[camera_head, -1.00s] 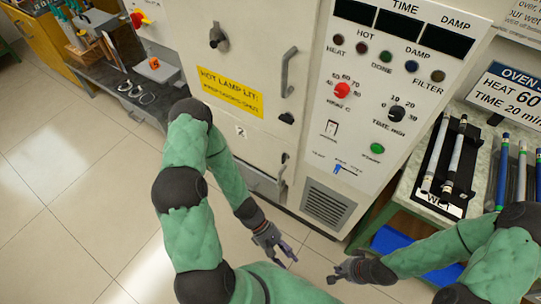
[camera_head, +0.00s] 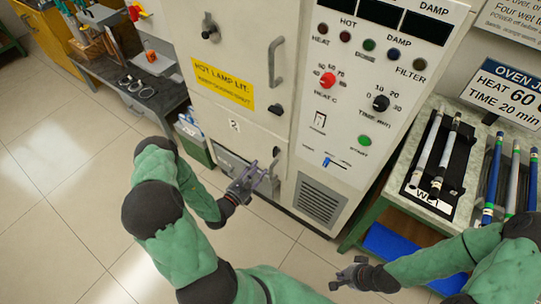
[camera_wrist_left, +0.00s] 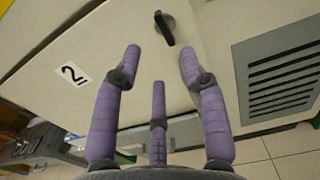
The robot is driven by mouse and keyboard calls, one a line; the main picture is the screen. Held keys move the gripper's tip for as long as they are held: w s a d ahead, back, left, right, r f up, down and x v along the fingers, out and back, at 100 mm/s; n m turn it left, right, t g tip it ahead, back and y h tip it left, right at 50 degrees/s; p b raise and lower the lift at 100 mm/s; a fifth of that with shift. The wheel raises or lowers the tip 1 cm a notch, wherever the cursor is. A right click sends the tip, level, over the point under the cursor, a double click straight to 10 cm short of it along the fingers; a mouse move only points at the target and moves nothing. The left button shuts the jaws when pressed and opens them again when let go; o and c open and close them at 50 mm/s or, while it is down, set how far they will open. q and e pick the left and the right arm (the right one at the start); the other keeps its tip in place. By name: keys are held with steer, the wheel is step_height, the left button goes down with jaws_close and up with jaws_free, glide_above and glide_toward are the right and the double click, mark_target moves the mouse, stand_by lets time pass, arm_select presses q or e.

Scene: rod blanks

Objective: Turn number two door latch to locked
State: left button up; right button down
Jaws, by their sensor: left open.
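The lower door (camera_head: 225,113) carries a small "2" label (camera_head: 234,125) and a black latch knob (camera_head: 276,109) near its right edge. In the left wrist view the latch knob (camera_wrist_left: 164,27) is elongated and tilted, just beyond my fingertips; the label (camera_wrist_left: 73,73) is to the left. My left gripper (camera_head: 258,172) is open and empty, below the latch in the head view. Its purple fingers (camera_wrist_left: 160,60) are spread, apart from the latch. My right gripper (camera_head: 345,276) is low, away from the cabinet; its finger state is unclear.
A grey bar handle (camera_head: 276,65) sticks out above the latch, and another handle (camera_head: 274,166) is beside my left gripper. A control panel (camera_head: 350,150) with knobs is to the right. A bench (camera_head: 408,200) with rods stands farther right. The floor in front is clear.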

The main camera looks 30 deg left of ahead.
mark_target(275, 152)
arm_select(q)
steer(key=w, duration=0.3)
steer(key=w+b, duration=0.1)
steer(key=w, duration=0.2)
steer(key=w+d+b, duration=0.1)
steer(key=w, duration=0.2)
steer(key=shift+w, duration=0.1)
jaws_close()
